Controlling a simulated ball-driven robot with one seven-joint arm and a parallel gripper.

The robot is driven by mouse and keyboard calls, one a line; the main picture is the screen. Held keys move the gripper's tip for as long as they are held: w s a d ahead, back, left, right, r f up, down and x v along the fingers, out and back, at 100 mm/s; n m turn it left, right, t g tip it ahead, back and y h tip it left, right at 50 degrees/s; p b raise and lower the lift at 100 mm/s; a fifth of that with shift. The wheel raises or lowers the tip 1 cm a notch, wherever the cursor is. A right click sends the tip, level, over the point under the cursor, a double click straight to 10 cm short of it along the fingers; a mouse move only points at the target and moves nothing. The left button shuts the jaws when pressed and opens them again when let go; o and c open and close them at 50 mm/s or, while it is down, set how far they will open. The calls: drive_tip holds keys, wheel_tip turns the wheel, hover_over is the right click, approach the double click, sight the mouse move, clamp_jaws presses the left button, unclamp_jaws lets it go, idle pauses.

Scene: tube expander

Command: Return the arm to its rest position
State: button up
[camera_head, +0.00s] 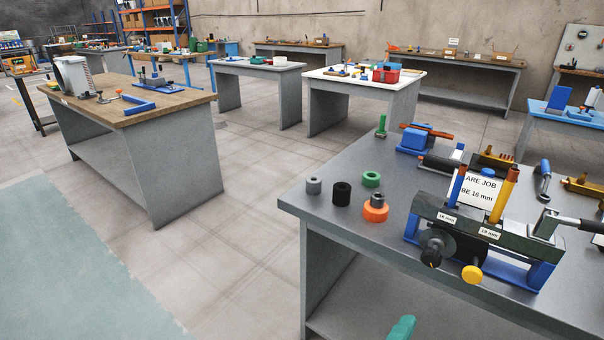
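The grey workbench (332,204) stands at the right. On it a tube expander tool (486,242) with a blue base and dark green body holds an upright blue tube and a yellow-orange tube. Its labels appear to read 16 mm and 12 mm. A white job card (482,188) stands behind it; only part of its text shows.
Left of the tool stand a grey ring (313,186), a black cylinder (342,193), a green ring (371,179) and an orange ring (375,213) with a dark piece on top. A wood-topped bench (130,105) stands left. Open floor (240,210) lies between the benches.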

drive_tip(key=s+d+f+n+g+y+p, duration=0.25)
drive_tip(key=s+d+f+n+g, duration=0.45)
drive_tip(key=s+d+f+g, duration=0.35)
drive_tip(key=s+a+f+n+g+y+p, duration=0.1)
drive_tip(key=s+f+n+y, duration=0.1)
drive_tip(key=s+n+y, duration=0.6)
drive_tip(key=shift+s+a+n+g+p, duration=0.35)
drive_tip(key=shift+s+n, duration=0.95)
drive_tip(key=shift+s, duration=0.95)
